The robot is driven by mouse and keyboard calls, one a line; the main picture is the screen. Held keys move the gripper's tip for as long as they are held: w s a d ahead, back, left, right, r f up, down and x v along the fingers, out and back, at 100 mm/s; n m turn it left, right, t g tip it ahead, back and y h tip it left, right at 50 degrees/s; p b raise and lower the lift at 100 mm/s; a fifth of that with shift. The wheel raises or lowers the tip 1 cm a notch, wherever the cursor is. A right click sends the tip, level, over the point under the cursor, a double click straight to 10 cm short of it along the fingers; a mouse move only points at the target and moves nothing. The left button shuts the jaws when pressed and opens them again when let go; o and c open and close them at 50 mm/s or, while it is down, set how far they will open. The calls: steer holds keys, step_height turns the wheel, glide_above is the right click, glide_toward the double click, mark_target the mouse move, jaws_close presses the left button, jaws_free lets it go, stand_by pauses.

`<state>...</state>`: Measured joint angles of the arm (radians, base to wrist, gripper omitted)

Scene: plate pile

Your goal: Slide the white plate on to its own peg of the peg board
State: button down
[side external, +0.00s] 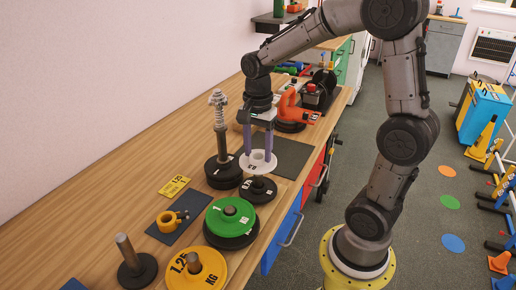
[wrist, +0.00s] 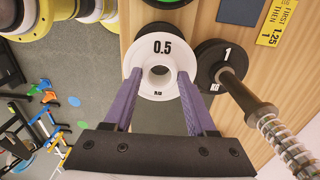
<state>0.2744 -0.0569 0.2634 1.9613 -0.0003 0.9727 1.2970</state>
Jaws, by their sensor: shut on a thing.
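The white plate, marked 0.5 (wrist: 160,47), is pinched at its rim between the two purple fingers of my gripper (wrist: 155,103). It also shows in the side view (side external: 248,165), roughly level, just above black plates (side external: 259,192) on the light wooden peg board (side external: 229,272). In the wrist view a black disc edge (wrist: 163,28) shows beyond the white plate. The plate's centre hole is visible, but I cannot tell whether a peg is in it. My gripper (side external: 257,153) points down over this spot.
A black plate with a tall spring-topped post (side external: 221,140) stands close on the left. Green (side external: 230,217) and yellow (side external: 196,272) plates lie on the board in front.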

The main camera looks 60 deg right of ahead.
steer(key=shift+f, duration=1.85)
steer(key=shift+f, duration=0.1)
steer(key=shift+f, duration=1.35)
steer(key=shift+c, duration=0.6)
jaws_free()
steer(key=shift+f, duration=0.1)
step_height(320, 180, up, 14)
